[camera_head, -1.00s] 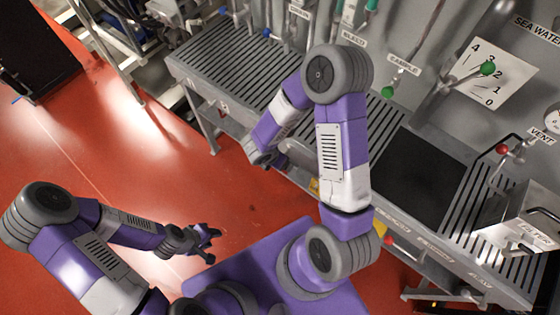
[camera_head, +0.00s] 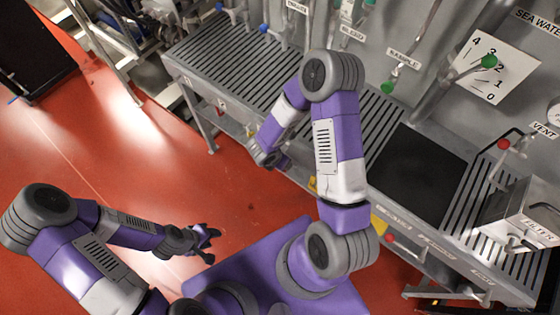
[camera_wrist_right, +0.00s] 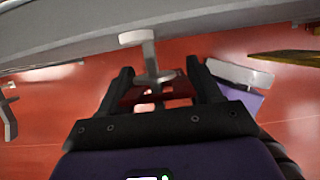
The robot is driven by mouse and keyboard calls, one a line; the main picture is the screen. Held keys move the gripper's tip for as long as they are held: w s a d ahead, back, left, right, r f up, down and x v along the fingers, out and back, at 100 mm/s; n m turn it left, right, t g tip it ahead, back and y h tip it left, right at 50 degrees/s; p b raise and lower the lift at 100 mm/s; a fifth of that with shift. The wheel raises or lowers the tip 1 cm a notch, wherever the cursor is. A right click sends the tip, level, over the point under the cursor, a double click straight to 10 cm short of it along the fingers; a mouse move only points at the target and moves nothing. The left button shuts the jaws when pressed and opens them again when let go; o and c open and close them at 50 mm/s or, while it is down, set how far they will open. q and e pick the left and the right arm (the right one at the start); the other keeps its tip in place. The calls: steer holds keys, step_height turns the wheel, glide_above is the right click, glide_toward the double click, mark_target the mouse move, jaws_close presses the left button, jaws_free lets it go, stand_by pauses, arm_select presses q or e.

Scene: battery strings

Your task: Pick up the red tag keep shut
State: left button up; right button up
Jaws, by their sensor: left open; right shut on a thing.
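A red tag (camera_wrist_right: 158,94) with white marking is between the fingers of my right gripper (camera_wrist_right: 160,70) in the right wrist view. The gripper is shut on it. A grey peg with a flat white end (camera_wrist_right: 140,40) hangs below the bench edge and overlaps the tag in view. I cannot tell whether the tag still touches the peg. In the head view my right gripper (camera_head: 276,162) is at the bench's front edge, mostly hidden by its wrist; the held tag does not show. My left gripper (camera_head: 208,241) is open and empty above the red floor.
The slatted grey bench (camera_head: 260,75) runs along the wall of valves and labels. A red-handled lever (camera_head: 502,145) and a metal box (camera_head: 520,215) stand at right. Yellow (camera_head: 379,224) and red pieces (camera_head: 389,239) hang under the front edge.

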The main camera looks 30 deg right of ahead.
steer(key=shift+c, duration=1.2)
steer(key=shift+r, duration=0.1)
steer(key=shift+r, duration=0.2)
steer(key=s+a, duration=0.3)
steer(key=a, duration=0.5)
steer(key=s+a, duration=0.4)
steer(key=a, duration=0.4)
steer(key=shift+a+r+b, duration=0.35)
steer(key=shift+r+b, duration=0.1)
steer(key=shift+w, duration=0.1)
